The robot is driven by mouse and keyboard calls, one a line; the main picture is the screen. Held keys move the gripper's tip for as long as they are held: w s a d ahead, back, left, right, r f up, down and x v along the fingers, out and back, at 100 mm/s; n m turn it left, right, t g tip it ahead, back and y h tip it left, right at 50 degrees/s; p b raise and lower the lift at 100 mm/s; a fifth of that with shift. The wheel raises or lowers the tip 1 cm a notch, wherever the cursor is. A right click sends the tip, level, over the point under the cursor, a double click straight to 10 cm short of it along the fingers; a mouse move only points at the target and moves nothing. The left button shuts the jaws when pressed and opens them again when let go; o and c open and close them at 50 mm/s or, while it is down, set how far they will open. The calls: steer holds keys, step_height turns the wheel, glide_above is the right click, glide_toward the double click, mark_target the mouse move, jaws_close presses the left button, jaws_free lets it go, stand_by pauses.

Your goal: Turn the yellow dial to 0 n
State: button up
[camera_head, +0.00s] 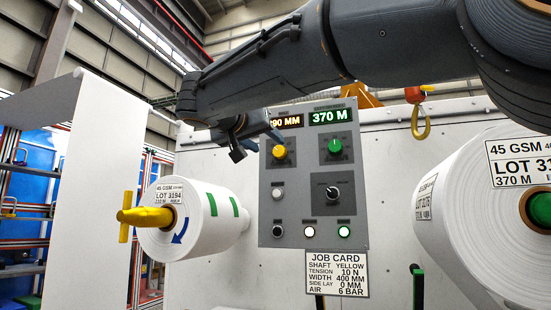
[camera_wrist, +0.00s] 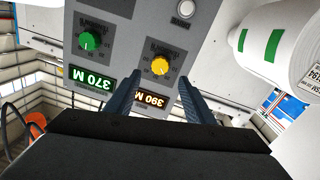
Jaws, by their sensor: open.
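The yellow dial (camera_head: 279,152) sits at the upper left of the grey control panel (camera_head: 292,215). An amber display (camera_head: 287,122) is above it; its left end is hidden by my gripper in the head view, and it reads 390 M upside down in the wrist view (camera_wrist: 152,99). My gripper (camera_head: 256,143) is open and empty, to the left of the dial in the head view. In the wrist view the yellow dial (camera_wrist: 160,66) lies just beyond and between my two fingertips (camera_wrist: 160,80), apart from them. The dial's scale marks are too small to read.
A green dial (camera_head: 335,146) with a 370 M display is to the right. A black knob (camera_head: 333,192) and several buttons are below. A job card (camera_head: 337,274) hangs under the panel. White rolls (camera_head: 190,215) and (camera_head: 490,220) flank it; a yellow hook (camera_head: 421,120) hangs at upper right.

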mark_target(278, 152)
steer(key=p+x, duration=0.2)
steer(key=x, duration=0.5)
steer(key=shift+w+d+f, duration=0.1)
steer(key=c, duration=1)
